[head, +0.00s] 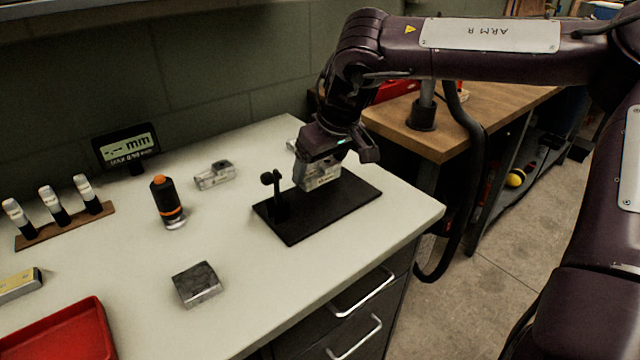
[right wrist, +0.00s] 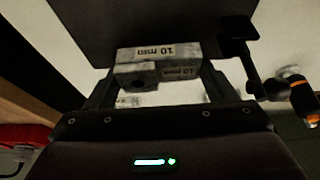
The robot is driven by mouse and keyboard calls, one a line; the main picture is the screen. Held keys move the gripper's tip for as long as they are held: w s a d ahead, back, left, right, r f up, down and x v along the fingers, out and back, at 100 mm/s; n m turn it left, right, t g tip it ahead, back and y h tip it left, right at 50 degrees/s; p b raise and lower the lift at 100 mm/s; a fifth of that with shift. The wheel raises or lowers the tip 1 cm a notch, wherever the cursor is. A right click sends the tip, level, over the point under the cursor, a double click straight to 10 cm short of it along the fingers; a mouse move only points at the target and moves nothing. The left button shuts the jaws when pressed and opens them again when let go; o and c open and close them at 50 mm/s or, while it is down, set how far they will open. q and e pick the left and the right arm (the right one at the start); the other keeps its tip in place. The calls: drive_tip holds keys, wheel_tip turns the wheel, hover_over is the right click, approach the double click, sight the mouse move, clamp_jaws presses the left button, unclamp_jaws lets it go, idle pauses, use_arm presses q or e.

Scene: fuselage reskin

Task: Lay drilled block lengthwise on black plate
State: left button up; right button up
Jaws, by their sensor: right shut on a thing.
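The black plate (head: 335,212) lies flat near the table's right end, with a small black post (head: 275,190) near its left side. My right gripper (head: 334,163) is over the plate, pointing down, shut on a grey metal drilled block (head: 322,181). In the right wrist view the block (right wrist: 158,52) shows between the fingers (right wrist: 158,84), with "10 mm" labels and a dark hole in its near face. The block is low over the plate; I cannot tell whether it touches. The gripper hides part of it. My left gripper is not in view.
Another grey metal block (head: 214,175) and a dark-topped block (head: 197,284) lie on the white table. A black-and-orange cylinder (head: 167,202), a display (head: 127,148), a rack of three vials (head: 65,226) and a red tray (head: 65,335) stand left. Free table surrounds the dark-topped block.

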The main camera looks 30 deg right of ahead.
sight(324, 175)
wheel_tip(324, 175, down, 4)
drive_tip(key=shift+f, duration=0.1)
use_arm(q)
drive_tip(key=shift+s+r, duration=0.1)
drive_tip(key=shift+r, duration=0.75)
drive_tip(key=shift+b, duration=0.3)
use_arm(e)
drive_tip(key=shift+f, duration=0.2)
drive_tip(key=o, duration=1.3)
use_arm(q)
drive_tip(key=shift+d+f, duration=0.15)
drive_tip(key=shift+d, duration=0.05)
